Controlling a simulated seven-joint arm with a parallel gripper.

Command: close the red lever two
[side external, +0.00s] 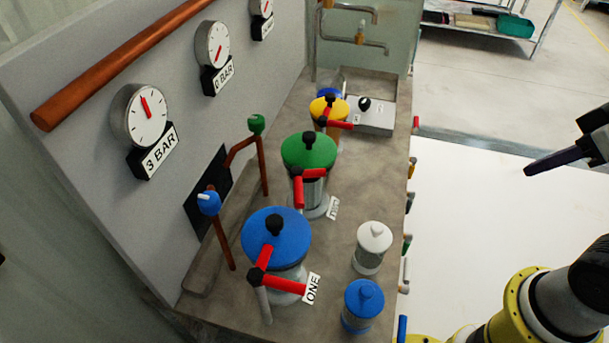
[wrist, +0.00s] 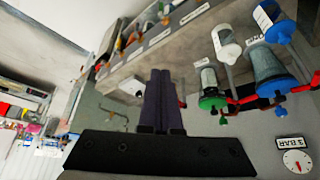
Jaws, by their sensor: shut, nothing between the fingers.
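The pump labelled TWO, with a green lid (side external: 308,150), stands in the middle of the bench. Its red lever (side external: 299,194) sits at the front of the pump; one red arm points toward the viewer and a shorter red part points right. In the wrist view the green-lidded pump (wrist: 209,88) is right of my fingers, with red lever parts (wrist: 222,116) beside its lid. My gripper (side external: 528,170) is at the far right in the side view, well apart from the pump. Its dark fingers are together and empty, seen centrally in the wrist view (wrist: 159,74).
The blue-lidded pump ONE (side external: 277,235) with its own red lever (side external: 280,282) stands nearer, and a yellow-lidded pump (side external: 329,108) farther back. White (side external: 373,245) and blue (side external: 363,302) canisters stand at the bench's right side. Space between gripper and bench is open.

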